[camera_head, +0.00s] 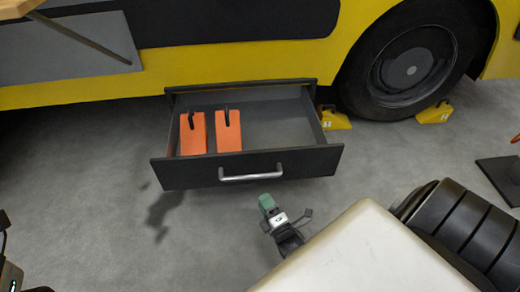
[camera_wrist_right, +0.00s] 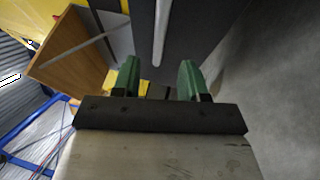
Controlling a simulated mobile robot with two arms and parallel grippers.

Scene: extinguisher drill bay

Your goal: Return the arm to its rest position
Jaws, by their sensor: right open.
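My right gripper (camera_head: 268,204) has green fingertips and hangs in front of the drawer, just below its handle in the head view. In the right wrist view my right gripper (camera_wrist_right: 158,78) has its two green fingers apart with nothing between them. The grey drawer (camera_head: 290,160) is pulled out under the yellow vehicle. Its silver bar handle (camera_head: 250,176) is apart from the fingers; it also shows ahead of them in the wrist view (camera_wrist_right: 160,35). Dark parts of my left arm show at the lower left edge, but its fingers are out of sight.
Two orange blocks (camera_head: 193,135) (camera_head: 228,132) with dark loops stand in the drawer's left half; its right half is empty. Yellow wheel chocks (camera_head: 334,119) (camera_head: 433,114) sit by the black tyre (camera_head: 410,70). The grey floor left of my right gripper is clear.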

